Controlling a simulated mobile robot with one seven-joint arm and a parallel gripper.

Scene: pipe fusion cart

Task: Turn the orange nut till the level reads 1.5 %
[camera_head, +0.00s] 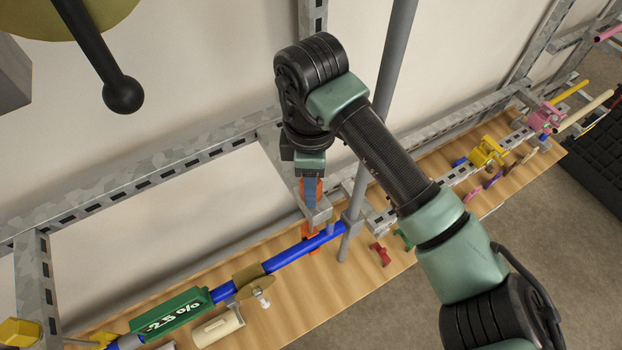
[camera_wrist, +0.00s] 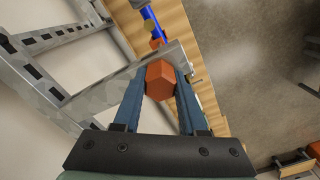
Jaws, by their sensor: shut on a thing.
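The orange nut (camera_wrist: 160,79) is a hexagon standing on the metal frame. My gripper (camera_wrist: 160,88) is shut on it, with one blue finger on each side. In the head view the orange nut (camera_head: 311,186) is partly hidden behind the fingers of my gripper (camera_head: 309,192), which points down from above. The green level (camera_head: 171,311) lies at the lower left, by the blue pipe (camera_head: 300,249), and its display reads -2.5 %. More orange shows below the frame bar, around the pipe's upper end.
A grey upright pole (camera_head: 385,100) stands close to the right of my gripper. A black ball-ended lever (camera_head: 122,94) hangs at the upper left. Red, green and yellow clamps (camera_head: 487,152) lie along the wooden board (camera_head: 400,262) to the right.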

